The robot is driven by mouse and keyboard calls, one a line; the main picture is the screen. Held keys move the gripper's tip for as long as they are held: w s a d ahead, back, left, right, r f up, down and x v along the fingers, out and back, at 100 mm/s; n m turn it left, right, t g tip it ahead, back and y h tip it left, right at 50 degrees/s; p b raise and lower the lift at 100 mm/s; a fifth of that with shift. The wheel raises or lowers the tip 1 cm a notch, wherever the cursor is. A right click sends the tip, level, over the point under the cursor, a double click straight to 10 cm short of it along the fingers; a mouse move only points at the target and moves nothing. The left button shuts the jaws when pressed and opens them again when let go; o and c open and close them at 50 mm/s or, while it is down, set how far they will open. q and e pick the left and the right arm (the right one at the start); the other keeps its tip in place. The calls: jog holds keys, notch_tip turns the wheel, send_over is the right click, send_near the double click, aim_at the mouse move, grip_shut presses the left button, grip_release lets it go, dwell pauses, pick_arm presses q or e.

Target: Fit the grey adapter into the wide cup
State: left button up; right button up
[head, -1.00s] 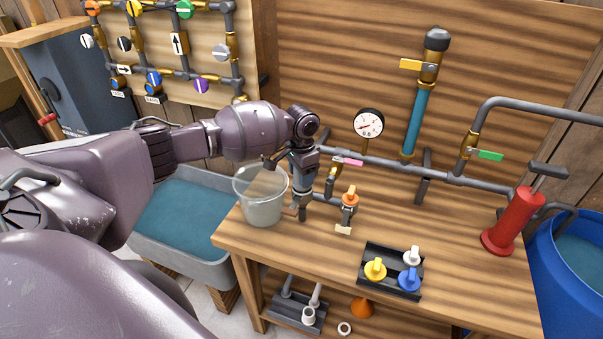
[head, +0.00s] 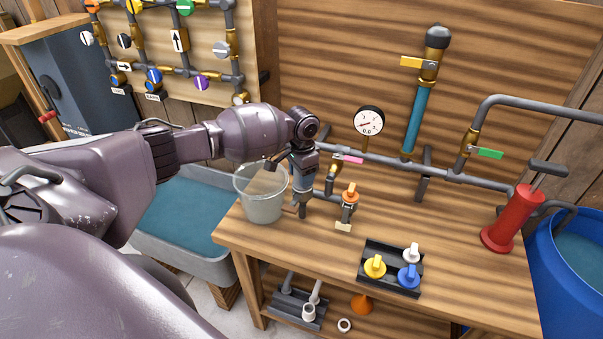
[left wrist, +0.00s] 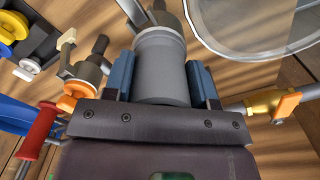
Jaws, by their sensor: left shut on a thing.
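My left gripper (head: 301,188) points down over the left part of the bench, just right of a clear bucket (head: 261,207). In the left wrist view its blue fingers (left wrist: 160,82) are shut on a wide grey cylinder, the grey adapter (left wrist: 160,70), with a paler rim at its far end. A narrower dark grey part (head: 302,211) shows below the fingers in the head view. I cannot tell whether it touches the bench. I cannot surely make out which thing is the wide cup. My right gripper is not in view.
A pipe stub with an orange-handled valve (head: 350,195) stands close to the right of my left gripper. A red pump (head: 508,222) stands at the right.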

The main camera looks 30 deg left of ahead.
pick_arm(q)
jog(key=o, duration=1)
jog(key=shift+o, duration=0.2)
notch_tip(320, 180, up, 5)
jog(key=shift+r, duration=0.1)
notch_tip(320, 180, up, 6)
jog(key=shift+f+b, duration=0.15)
jog(key=shift+b, duration=0.2)
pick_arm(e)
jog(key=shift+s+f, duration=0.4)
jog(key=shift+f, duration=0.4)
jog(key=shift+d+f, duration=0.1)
